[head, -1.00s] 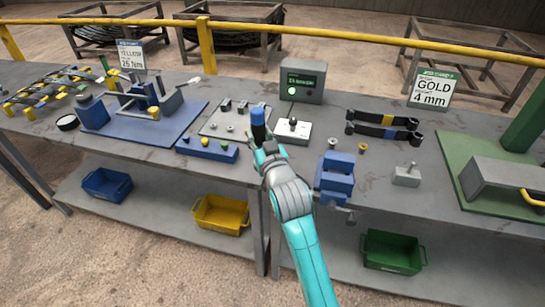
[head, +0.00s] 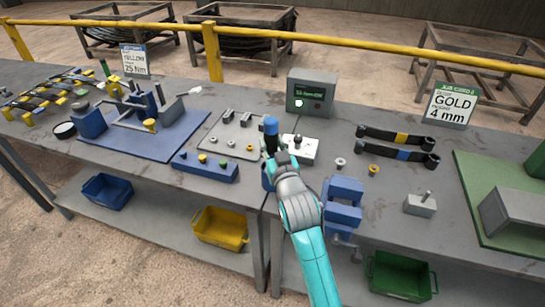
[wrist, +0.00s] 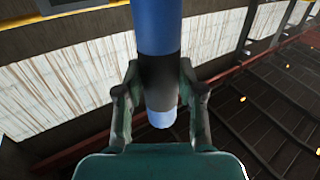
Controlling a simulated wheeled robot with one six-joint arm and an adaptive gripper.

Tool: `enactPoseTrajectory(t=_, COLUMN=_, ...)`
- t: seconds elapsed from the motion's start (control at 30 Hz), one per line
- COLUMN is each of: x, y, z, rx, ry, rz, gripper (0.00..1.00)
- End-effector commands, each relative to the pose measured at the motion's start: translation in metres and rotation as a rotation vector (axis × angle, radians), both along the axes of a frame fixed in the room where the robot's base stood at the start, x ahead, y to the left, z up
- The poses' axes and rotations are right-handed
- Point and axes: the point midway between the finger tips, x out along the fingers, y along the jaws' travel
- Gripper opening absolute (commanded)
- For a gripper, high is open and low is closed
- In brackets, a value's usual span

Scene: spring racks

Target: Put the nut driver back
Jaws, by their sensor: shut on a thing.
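The nut driver (head: 271,135) stands roughly upright in my gripper (head: 274,160), its blue handle above the fingers. In the wrist view the blue handle (wrist: 158,25) and a dark band pass between the two fingers (wrist: 160,92), and a light blue end shows below. My gripper is shut on it over the front part of the bench. A small blue piece (head: 267,177) shows just below and left of the fingers; whether it is a holder or part of the driver I cannot tell. The driver's tip is hidden.
A white switch box (head: 302,150) stands close behind the gripper. A blue vise (head: 343,203) is to the right, and a blue block with coloured buttons (head: 205,167) to the left. A grey plate with small parts (head: 232,140) lies behind left.

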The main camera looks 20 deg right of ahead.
Motion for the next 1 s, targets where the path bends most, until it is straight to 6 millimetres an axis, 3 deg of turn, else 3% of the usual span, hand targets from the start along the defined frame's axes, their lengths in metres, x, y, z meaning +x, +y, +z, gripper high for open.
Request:
enactPoseTrajectory(t=0.17, x=0.0, y=0.0, z=-0.009, rx=0.0, ry=-0.003, rz=0.0, gripper=0.0)
enactPoseTrajectory(t=0.4, x=0.0, y=0.0, z=-0.037, rx=0.0, ry=-0.002, rz=0.0, gripper=0.0)
enactPoseTrajectory(t=0.8, x=0.0, y=0.0, z=-0.04, rx=0.0, ry=-0.004, rz=0.0, gripper=0.0)
enactPoseTrajectory(t=0.83, x=0.0, y=0.0, z=-0.042, rx=0.0, ry=0.0, rz=0.0, gripper=0.45)
enactPoseTrajectory(t=0.9, x=0.0, y=0.0, z=-0.042, rx=0.0, ry=0.0, rz=0.0, gripper=0.63)
enactPoseTrajectory(t=1.0, x=0.0, y=0.0, z=-0.042, rx=0.0, ry=0.0, rz=0.0, gripper=0.63)
